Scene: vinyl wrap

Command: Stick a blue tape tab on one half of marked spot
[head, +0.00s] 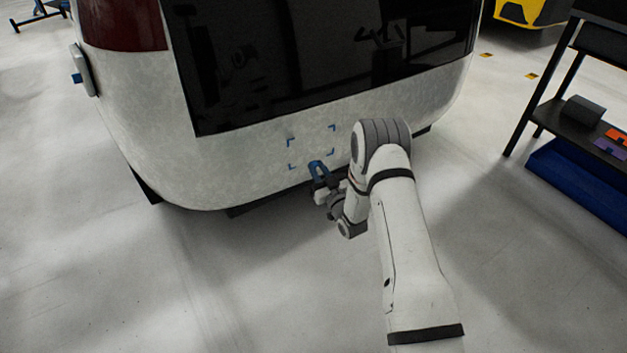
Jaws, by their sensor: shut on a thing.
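The marked spot (312,147) is a square of blue corner marks on the white lower rear panel of a vehicle, below its dark window. My gripper (319,176) is just below the lower edge of the marked spot. It is shut on a small blue piece (317,167), which looks like the blue tape tab. From this view I cannot tell whether the blue piece touches the panel. The inside of the marked spot shows only the white panel.
The vehicle (240,170) fills the upper middle. A dark shelf rack (547,115) with a grey roll (584,111) stands at the right, beside a blue bin (580,178). A blue tab-like piece (77,78) shows at the vehicle's left side. The front floor is clear.

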